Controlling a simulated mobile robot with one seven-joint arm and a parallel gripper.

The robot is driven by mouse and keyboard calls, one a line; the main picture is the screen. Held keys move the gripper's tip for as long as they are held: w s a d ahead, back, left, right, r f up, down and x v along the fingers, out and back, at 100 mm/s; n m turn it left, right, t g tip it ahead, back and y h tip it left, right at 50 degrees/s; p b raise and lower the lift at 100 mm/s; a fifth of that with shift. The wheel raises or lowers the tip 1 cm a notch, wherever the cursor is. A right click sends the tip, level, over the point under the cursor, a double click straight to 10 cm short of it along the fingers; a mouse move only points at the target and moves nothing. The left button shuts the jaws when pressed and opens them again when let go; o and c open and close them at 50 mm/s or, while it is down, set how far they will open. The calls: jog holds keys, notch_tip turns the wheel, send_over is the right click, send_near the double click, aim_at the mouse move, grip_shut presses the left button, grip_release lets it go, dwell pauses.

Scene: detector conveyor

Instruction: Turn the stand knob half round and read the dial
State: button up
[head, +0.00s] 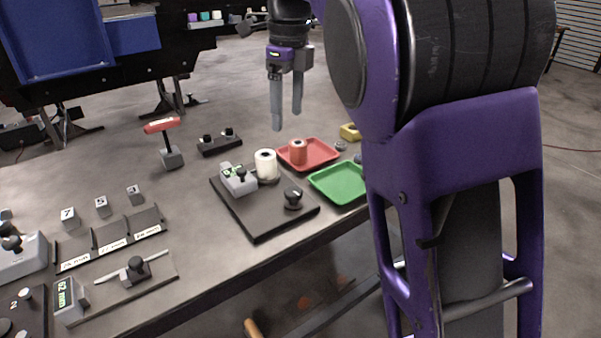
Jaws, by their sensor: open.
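The stand is a dark flat plate (262,226) on the table, right of centre. A black knob (293,198) with a light mark on top stands at its right corner. A white cylinder (265,163) stands upright at its back. A small grey unit (240,184) with a black part on top sits at its left; it may be the dial, but its reading is too small to make out. My gripper (287,118) points down with its two grey fingers apart and nothing between them. It is in the air beyond the stand, clear of the knob.
A red tray (322,163) holding a reddish cylinder (298,151) and a green tray (341,184) lie right of the stand. A red-topped T-shaped post (168,145) stands back left. A slide gauge (130,281) and numbered blocks (101,206) are at left. My purple arm hides the right side.

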aim_at(293, 190)
jog(key=shift+m, duration=0.4)
jog(key=f+b, duration=0.1)
jog(key=f, duration=0.5)
jog(key=f+b, duration=0.1)
jog(key=f, duration=0.5)
jog(key=f+b, duration=0.2)
jog(key=f, duration=0.3)
jog(key=shift+s+d+f, duration=0.25)
jog(key=shift+d+f, duration=0.1)
jog(key=shift+f, duration=0.05)
jog(key=shift+c, duration=0.2)
grip_shut()
